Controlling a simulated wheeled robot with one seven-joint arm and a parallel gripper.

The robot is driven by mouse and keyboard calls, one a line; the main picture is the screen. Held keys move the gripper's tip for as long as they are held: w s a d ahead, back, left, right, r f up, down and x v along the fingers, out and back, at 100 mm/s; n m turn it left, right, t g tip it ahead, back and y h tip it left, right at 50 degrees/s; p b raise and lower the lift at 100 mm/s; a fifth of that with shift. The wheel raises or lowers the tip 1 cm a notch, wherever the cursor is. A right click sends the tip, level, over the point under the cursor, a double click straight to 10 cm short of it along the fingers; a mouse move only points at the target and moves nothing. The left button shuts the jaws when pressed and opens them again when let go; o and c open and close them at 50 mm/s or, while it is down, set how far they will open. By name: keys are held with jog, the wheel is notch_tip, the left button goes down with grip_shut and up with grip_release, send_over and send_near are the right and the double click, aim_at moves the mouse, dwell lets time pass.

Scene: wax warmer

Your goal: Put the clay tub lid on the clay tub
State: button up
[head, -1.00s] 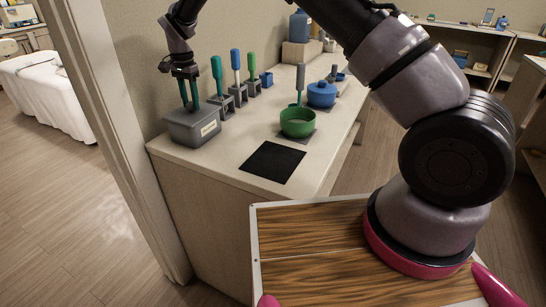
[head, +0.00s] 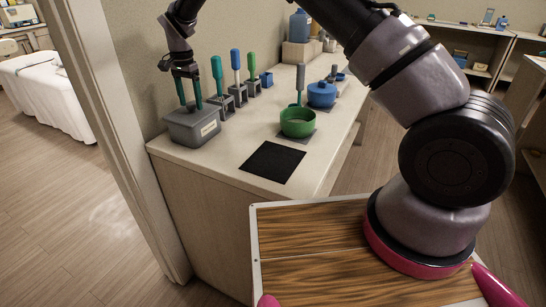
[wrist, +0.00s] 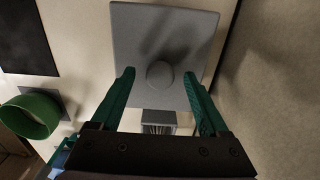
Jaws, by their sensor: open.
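The clay tub (head: 195,131) is a grey box with a pale label, standing at the left end of the counter. The clay tub lid (head: 190,114) is a grey square plate that appears to lie on top of the tub. In the wrist view my gripper (wrist: 160,74) is open, with visible gaps on both sides of the knob.
Several upright handled tools in grey holders (head: 227,101) stand just right of the tub. The wall (head: 140,60) is close behind.

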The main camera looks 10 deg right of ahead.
jog(key=shift+r, duration=3.85)
jog(key=shift+r, duration=0.1)
notch_tip(320, 180, up, 10)
jog(key=s+d+r+t+y, duration=0.1)
jog(key=s+d+r, duration=0.3)
jog(key=d, duration=0.5)
jog(key=s+d+r+n+t+y, duration=0.1)
jog(key=d+r, duration=0.6)
jog(key=d, duration=0.2)
jog(key=s+d+r+t+y, duration=0.1)
jog(key=s+d+r, duration=0.3)
jog(key=d, duration=0.5)
jog(key=s+d+f+t, duration=0.2)
jog(key=s+d, duration=0.5)
jog(key=s, duration=0.3)
jog(key=s+d+f+n+t+h, duration=0.1)
jog(key=s+d+f+t, duration=0.1)
jog(key=s+d, duration=0.6)
jog(key=s, duration=0.2)
jog(key=shift+s+n, duration=0.3)
jog(key=shift+s, duration=0.1)
